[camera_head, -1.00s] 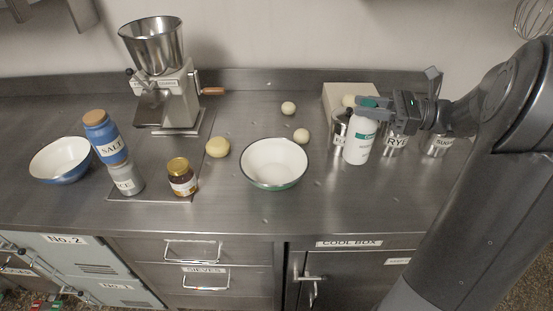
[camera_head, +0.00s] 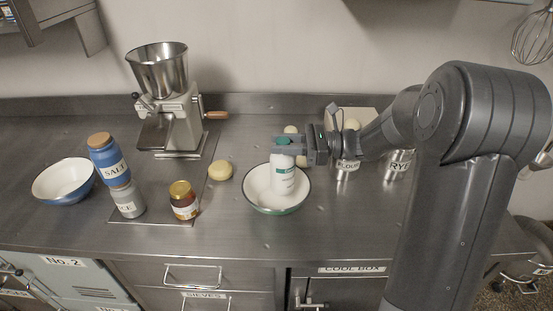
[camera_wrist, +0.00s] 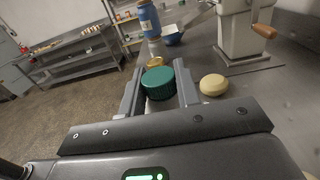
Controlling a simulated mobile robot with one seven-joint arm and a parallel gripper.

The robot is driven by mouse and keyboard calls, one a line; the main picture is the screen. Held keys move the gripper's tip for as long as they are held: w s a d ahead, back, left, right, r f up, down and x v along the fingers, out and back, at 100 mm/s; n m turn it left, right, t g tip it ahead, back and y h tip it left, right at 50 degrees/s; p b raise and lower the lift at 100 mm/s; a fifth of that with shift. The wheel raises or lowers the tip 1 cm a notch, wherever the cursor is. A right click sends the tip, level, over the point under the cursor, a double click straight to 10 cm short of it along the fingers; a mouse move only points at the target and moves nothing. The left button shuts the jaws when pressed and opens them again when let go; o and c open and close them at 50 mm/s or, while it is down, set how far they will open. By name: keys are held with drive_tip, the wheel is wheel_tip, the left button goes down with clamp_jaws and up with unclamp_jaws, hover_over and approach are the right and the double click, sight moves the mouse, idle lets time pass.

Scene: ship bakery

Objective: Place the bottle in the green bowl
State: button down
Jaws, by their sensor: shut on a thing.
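The white bottle (camera_head: 284,178) with a green cap is upright in my gripper (camera_head: 283,146), over the inside of the green bowl (camera_head: 262,207). The bowl is white inside with a green outer wall. The lower end of the bottle overlaps the bowl's interior; I cannot tell whether it touches the bottom. In the wrist view the green cap (camera_wrist: 158,83) sits between the two fingers of my gripper (camera_wrist: 160,90), which are shut on the bottle. The bowl is hidden in the wrist view.
Left of the bowl are a dough ball (camera_head: 220,170), a dark jar with a gold lid (camera_head: 184,200), a blue salt jar on a grey tin (camera_head: 109,160) and a blue bowl (camera_head: 64,181). A grinder (camera_head: 170,105) stands behind. Tins stand to the right, behind my arm.

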sight(276, 159)
drive_tip(key=shift+w+a+f, duration=0.2)
drive_tip(key=shift+a+f, duration=0.35)
drive_tip(key=shift+a, duration=0.3)
drive_tip(key=shift+f, duration=2)
drive_tip(key=c, duration=1.1)
unclamp_jaws()
drive_tip(key=shift+o, duration=0.2)
